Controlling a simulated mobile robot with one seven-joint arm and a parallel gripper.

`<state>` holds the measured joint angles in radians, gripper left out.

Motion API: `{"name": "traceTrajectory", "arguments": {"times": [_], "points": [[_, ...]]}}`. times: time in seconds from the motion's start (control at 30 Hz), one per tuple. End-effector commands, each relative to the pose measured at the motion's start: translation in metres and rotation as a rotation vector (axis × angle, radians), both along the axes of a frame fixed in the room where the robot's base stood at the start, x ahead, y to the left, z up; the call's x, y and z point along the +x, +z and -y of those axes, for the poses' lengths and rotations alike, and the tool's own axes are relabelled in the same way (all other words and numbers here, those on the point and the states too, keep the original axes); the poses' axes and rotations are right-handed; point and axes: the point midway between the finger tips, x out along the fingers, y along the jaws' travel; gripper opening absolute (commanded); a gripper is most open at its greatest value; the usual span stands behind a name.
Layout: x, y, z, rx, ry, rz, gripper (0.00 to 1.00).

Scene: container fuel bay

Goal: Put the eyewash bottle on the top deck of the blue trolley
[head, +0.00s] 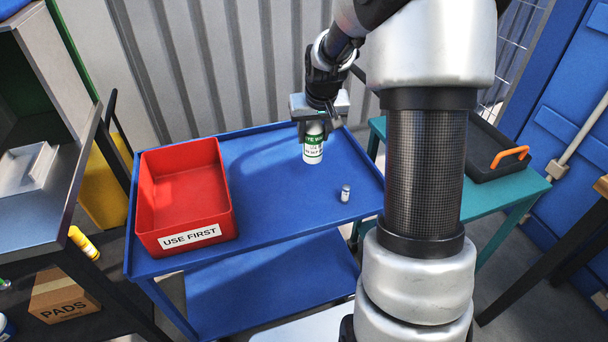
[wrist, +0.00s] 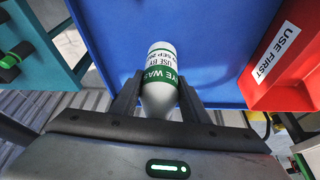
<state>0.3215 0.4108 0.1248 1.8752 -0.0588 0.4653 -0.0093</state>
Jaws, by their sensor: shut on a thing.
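The eyewash bottle (head: 313,148), white with a green label band, is held upright in my gripper (head: 315,122) over the blue trolley's top deck (head: 270,185). In the wrist view, the bottle (wrist: 160,75) sits between the two dark fingers of my gripper (wrist: 158,100), which are shut on it. The blue deck (wrist: 200,30) lies beyond the bottle in that view. The bottle is above or on the back middle part of the deck; I cannot tell whether its base touches.
A red "USE FIRST" bin (head: 185,195) stands on the deck's left side. A small white vial (head: 345,193) stands to the right of the deck's middle. A teal table (head: 500,190) with a black case (head: 490,155) is at the right. The deck's front middle is clear.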

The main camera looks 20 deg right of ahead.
Motion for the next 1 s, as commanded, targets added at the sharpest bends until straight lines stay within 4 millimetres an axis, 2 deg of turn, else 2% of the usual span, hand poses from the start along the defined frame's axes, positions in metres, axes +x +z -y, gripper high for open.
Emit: {"name": "traceTrajectory", "arguments": {"times": [0.03, 0.13, 0.43, 0.6, 1.0], "points": [[-0.001, -0.014, 0.000, 0.001, 0.000, -0.004, 0.11], [-0.001, -0.032, 0.000, 0.001, -0.001, -0.004, 0.11], [-0.001, -0.060, -0.001, 0.000, 0.000, -0.002, 0.11], [-0.001, -0.084, -0.001, 0.000, 0.001, -0.002, 0.11], [0.000, -0.091, 0.000, 0.000, 0.000, 0.001, 0.11]]}}
